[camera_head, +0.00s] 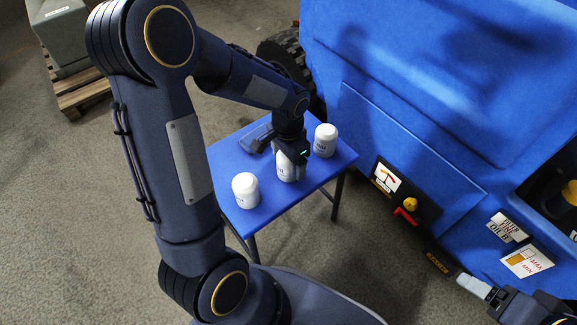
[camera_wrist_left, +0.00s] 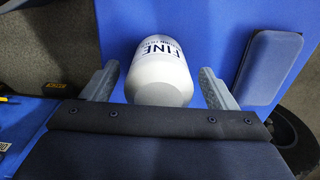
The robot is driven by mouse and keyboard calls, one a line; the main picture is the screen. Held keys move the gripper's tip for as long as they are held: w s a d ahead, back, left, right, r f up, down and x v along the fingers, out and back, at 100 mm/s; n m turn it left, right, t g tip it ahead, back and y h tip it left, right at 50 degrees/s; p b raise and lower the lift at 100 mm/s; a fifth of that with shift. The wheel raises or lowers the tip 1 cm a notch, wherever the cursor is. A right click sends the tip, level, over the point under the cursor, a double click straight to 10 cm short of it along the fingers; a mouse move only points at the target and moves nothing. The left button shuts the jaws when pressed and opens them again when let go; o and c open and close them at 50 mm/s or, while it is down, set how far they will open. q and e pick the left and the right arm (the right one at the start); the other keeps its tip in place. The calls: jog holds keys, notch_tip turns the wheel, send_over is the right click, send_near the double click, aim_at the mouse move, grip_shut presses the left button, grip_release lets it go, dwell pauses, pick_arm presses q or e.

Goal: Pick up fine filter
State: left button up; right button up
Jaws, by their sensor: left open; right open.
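The fine filter (camera_wrist_left: 160,72) is a white canister with "FINE" printed on its side, seen in the left wrist view. It stands on the small blue table (camera_head: 228,150), as the middle canister (camera_head: 288,171) in the head view. My left gripper (camera_head: 291,158) is over it, with its open fingers on either side. Gaps show between the filter and both fingers in the left wrist view. The gripper hides the canister's top in the head view. My right gripper (camera_head: 473,284) is open and empty at the lower right, away from the table.
Another white canister (camera_head: 245,190) stands at the table's near left, and one more (camera_head: 325,140) at its far right. A large blue machine (camera_head: 430,90) with a gauge panel (camera_head: 388,180) rises on the right. A wooden pallet (camera_head: 80,92) lies at the upper left.

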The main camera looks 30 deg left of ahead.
pick_arm(q)
notch_tip(320, 180, down, 3)
jog(key=shift+r+b, duration=0.1)
jog(key=shift+b, duration=0.3)
jog(key=shift+c, duration=0.2)
jog(key=c, duration=1.2)
jog(key=shift+r, duration=0.1)
